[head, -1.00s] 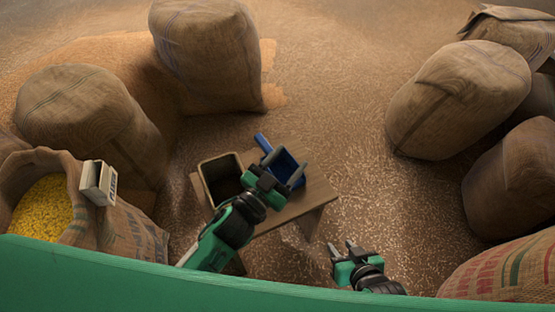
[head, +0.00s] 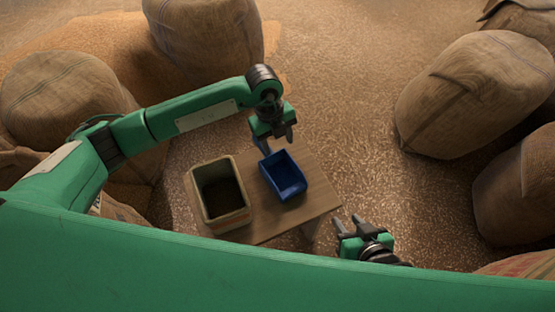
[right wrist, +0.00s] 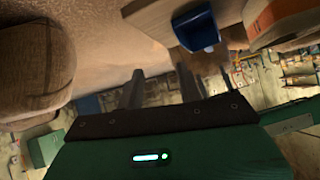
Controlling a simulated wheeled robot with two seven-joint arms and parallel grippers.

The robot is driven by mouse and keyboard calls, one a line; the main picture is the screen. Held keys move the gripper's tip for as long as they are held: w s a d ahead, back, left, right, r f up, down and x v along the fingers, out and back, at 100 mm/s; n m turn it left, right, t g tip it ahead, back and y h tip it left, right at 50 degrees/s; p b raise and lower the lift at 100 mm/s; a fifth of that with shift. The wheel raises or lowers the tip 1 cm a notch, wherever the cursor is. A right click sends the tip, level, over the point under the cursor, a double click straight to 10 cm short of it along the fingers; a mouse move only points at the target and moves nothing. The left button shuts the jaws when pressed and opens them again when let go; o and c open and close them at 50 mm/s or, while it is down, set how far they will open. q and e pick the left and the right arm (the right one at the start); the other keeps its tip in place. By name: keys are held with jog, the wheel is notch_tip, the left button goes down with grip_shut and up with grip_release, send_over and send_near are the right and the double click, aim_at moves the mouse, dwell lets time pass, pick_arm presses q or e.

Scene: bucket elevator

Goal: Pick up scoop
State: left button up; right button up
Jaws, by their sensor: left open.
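The blue scoop (head: 286,178) lies on the small wooden table, its open tray toward the front and its handle toward the back. It also shows in the right wrist view (right wrist: 196,30). My left gripper (head: 280,146) is open at the far end of the scoop, pointing down by the handle. The gripper partly hides the handle, and I cannot tell whether the fingers touch it. My right gripper (head: 348,220) is open and empty, low in front of the table's right corner. Its two spread fingers show in the right wrist view (right wrist: 161,87).
A square open bin (head: 243,218) stands on the table (head: 265,228) left of the scoop. Large burlap sacks stand at the back (head: 205,40), left (head: 65,95) and right (head: 475,95). Grain-strewn floor right of the table is clear.

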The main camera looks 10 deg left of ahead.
pick_arm(q)
jog(key=w+a+y, duration=0.2)
jog(key=w+a, duration=0.1)
jog(key=a, duration=0.1)
jog(key=b, duration=0.1)
send_near(274, 164)
jog(key=shift+w+a+f+n+t, duration=0.15)
jog(key=shift+a+f+n+t, duration=0.05)
jog(key=shift+a, duration=0.4)
jog(key=shift+w+a+f+n+t, duration=0.15)
jog(key=shift+a+f+n+t, duration=0.1)
jog(key=shift+a, duration=0.35)
jog(key=f+b, duration=0.1)
jog(key=f, duration=0.4)
jog(key=shift+d+b, duration=0.2)
jog(key=shift+b, duration=0.15)
jog(key=shift+f, duration=0.7)
pick_arm(e)
jog(key=a+t, duration=0.1)
jog(key=a+r+t+y, duration=0.1)
jog(key=a, duration=0.1)
jog(key=w+a+t+y, duration=0.1)
jog(key=shift+a+r+t, duration=0.15)
jog(key=shift+t, duration=0.25)
pick_arm(q)
jog(key=shift+c, duration=0.2)
grip_shut()
